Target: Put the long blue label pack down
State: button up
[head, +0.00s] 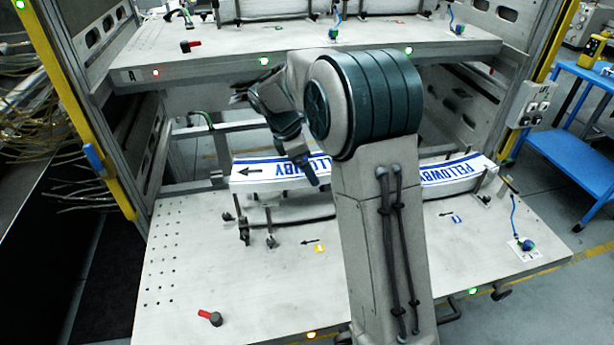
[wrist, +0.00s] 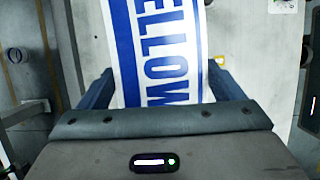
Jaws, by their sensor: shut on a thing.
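The long blue label pack (head: 250,171) is white with blue stripes, blue lettering and a black arrow at its left end. My gripper (head: 309,172) is shut on it, above the left part of the lower shelf (head: 210,270). In the wrist view the pack (wrist: 155,45) runs between the two fingers of my gripper (wrist: 157,88), with blue letters showing. A pale stack (head: 295,209) lies just below the pack in the head view; I cannot tell whether they touch. My arm hides the pack's right part.
A similar blue and white pack (head: 455,174) lies to the right of my arm. Small dark posts (head: 243,230) stand at the left bay's front. A red-handled lever (head: 210,317) is near the front edge. The upper shelf (head: 230,55) overhangs behind.

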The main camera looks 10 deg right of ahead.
jog(key=shift+s+f, duration=0.1)
jog(key=shift+f, duration=1.9)
jog(key=shift+f, duration=0.1)
jog(key=shift+a+f, duration=0.1)
jog(key=shift+f, duration=0.05)
jog(key=o, duration=1.2)
jog(key=v, duration=1.2)
jog(key=s+d+f+m+t+y, duration=0.1)
jog(key=s+d+m+y, duration=0.1)
jog(key=s+m, duration=0.7)
jog(key=s+d+f+m+t+y, duration=0.1)
jog(key=s+m, duration=0.8)
jog(key=s, duration=0.9)
jog(key=shift+s+d+t+y, duration=0.25)
jog(key=shift+d+t+y, duration=0.15)
jog(key=shift+d+y, duration=0.5)
